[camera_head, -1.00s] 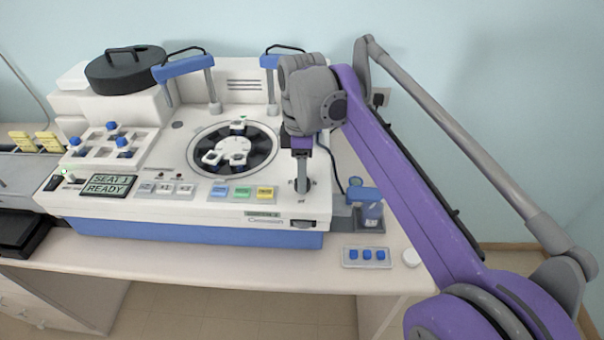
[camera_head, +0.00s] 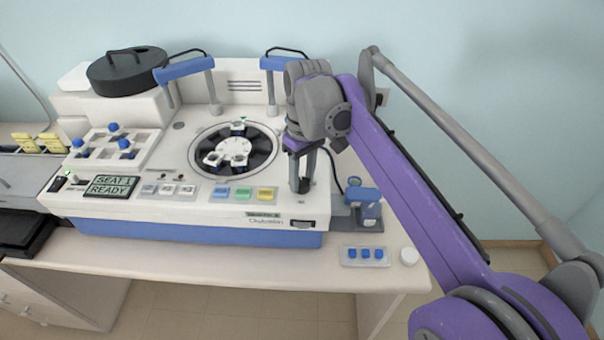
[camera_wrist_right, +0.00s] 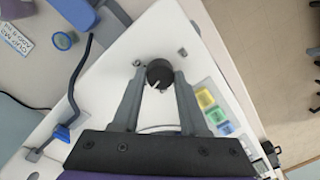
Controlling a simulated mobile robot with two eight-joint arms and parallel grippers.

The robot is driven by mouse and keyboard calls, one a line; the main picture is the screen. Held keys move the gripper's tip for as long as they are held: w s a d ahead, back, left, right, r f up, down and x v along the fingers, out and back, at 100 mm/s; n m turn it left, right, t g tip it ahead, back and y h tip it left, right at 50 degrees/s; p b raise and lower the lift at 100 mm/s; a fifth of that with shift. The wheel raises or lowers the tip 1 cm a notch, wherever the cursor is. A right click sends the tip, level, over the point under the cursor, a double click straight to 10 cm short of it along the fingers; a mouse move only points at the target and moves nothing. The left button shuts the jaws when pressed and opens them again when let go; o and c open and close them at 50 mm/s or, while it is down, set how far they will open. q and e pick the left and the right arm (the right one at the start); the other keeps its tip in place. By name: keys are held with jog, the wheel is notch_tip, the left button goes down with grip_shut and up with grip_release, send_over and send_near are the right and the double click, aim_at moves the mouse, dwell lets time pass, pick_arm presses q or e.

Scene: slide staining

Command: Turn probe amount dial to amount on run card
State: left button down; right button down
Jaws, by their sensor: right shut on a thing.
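The dial is a dark round knob with a white pointer mark, seen between the fingers in the right wrist view (camera_wrist_right: 160,72). It sits at the front right of the white machine's deck (camera_head: 215,207). The scale around the dial is not readable. A white card with blue lettering (camera_wrist_right: 15,40) lies at the left in the right wrist view; its text is too small to read surely. My left gripper is not in view.
Green, yellow and blue buttons (camera_head: 243,193) sit left of the dial. A blue-topped unit (camera_head: 362,200) stands close right.

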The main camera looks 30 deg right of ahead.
jog(key=m, duration=0.3)
jog(key=shift+m, duration=0.4)
jog(key=m, duration=0.3)
jog(key=shift+m, duration=0.3)
jog(key=m, duration=0.3)
jog(key=shift+s+m+t+p, duration=0.1)
jog(key=shift+m+t+p, duration=0.2)
jog(key=shift+p, duration=0.05)
jog(key=shift+m, duration=1.6)
jog(key=shift+c, duration=2.2)
grip_release()
